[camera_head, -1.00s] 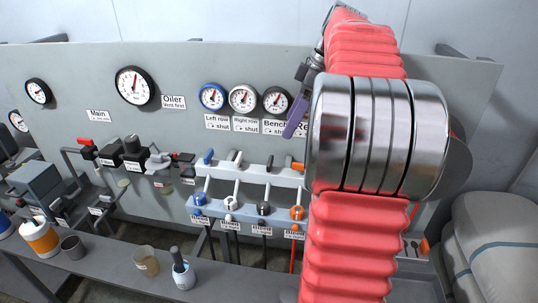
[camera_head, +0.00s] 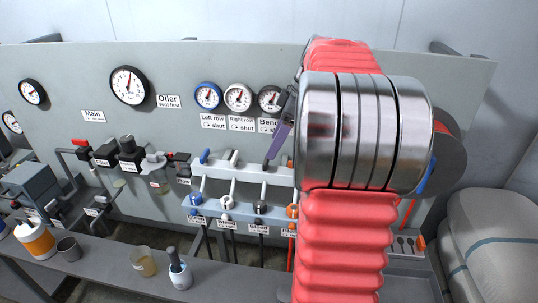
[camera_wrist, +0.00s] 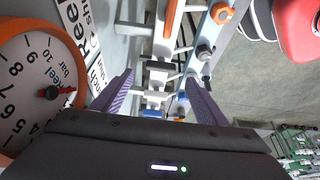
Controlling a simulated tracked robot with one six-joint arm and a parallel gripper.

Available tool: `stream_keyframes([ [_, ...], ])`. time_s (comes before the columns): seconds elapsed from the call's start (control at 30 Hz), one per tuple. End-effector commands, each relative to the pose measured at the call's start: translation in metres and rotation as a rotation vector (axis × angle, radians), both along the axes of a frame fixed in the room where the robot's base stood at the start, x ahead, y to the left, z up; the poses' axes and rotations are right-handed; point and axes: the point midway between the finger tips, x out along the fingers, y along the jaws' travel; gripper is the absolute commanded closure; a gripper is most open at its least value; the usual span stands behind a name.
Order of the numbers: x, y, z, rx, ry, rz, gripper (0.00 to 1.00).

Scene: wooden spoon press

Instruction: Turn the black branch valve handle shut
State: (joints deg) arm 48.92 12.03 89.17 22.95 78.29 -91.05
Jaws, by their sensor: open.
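The black branch valve handle (camera_head: 266,163) is on the grey manifold (camera_head: 222,170), third in a row after a blue handle (camera_head: 204,156) and a white one (camera_head: 234,158). In the head view a purple finger of my gripper (camera_head: 279,141) hangs just above and right of it; the other finger is not clear. In the wrist view my gripper (camera_wrist: 160,77) is open, with both purple fingers apart. The black handle (camera_wrist: 160,66) shows between them, farther off. I cannot tell any contact. My arm hides the orange branch's handle in the head view.
Gauges (camera_head: 238,97) and labels line the panel above the manifold. An orange-rimmed gauge (camera_wrist: 35,85) is close at the left in the wrist view. A shelf (camera_head: 110,262) with cups and a bottle is below. Stacked sacks (camera_head: 492,240) stand at the right.

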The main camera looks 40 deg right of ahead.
Motion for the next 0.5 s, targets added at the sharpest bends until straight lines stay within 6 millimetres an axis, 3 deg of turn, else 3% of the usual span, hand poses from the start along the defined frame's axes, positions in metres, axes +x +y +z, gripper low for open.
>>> stream_keyframes([
  [0.23, 0.011, 0.01, -0.036, 0.002, 0.002, 0.001, 0.33],
  [0.5, 0.018, 0.015, -0.055, 0.001, 0.001, 0.002, 0.33],
])
